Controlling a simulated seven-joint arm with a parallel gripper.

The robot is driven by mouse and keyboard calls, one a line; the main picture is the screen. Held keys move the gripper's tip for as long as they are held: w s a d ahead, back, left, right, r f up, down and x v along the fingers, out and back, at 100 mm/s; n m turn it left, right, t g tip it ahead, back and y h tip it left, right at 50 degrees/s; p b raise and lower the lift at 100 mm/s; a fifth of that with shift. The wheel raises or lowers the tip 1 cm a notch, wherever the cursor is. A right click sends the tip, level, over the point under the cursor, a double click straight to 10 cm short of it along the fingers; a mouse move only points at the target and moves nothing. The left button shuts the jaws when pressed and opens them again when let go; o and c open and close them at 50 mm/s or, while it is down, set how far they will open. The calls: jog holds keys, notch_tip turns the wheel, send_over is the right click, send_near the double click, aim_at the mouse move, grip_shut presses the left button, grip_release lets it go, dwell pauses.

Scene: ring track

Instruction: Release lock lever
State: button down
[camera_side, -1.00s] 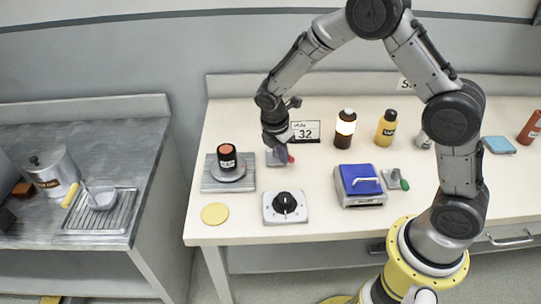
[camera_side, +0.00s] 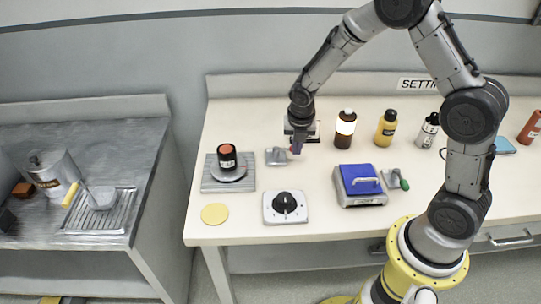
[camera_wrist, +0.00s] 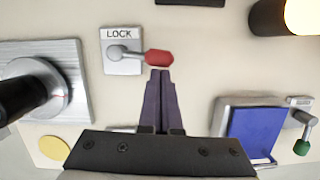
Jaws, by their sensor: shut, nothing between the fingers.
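The lock lever has a red knob (camera_wrist: 158,57) and a metal arm that points right from its pivot. It sits on a small grey plate (camera_wrist: 122,65) marked LOCK, and the plate also shows in the side view (camera_side: 276,157). My gripper (camera_wrist: 160,74) is shut and empty. In the wrist view its dark purple fingertips appear just below the knob; I cannot tell if they touch it. In the side view my gripper (camera_side: 296,149) is low, at the right of the plate, and largely covers the knob.
In front are a dial box (camera_side: 284,207) and a yellow disc (camera_side: 214,214). Right are a blue-topped box (camera_side: 360,184), a green-handled lever (camera_side: 404,184) and several bottles.

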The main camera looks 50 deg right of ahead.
jog(key=shift+w+d, duration=0.1)
jog(key=shift+d, duration=0.15)
dwell(0.6)
jog(key=s+a, duration=0.1)
jog(key=s+a+r, duration=0.1)
jog(key=s+a, duration=0.1)
jog(key=v, duration=0.9)
jog(key=shift+r, duration=0.35)
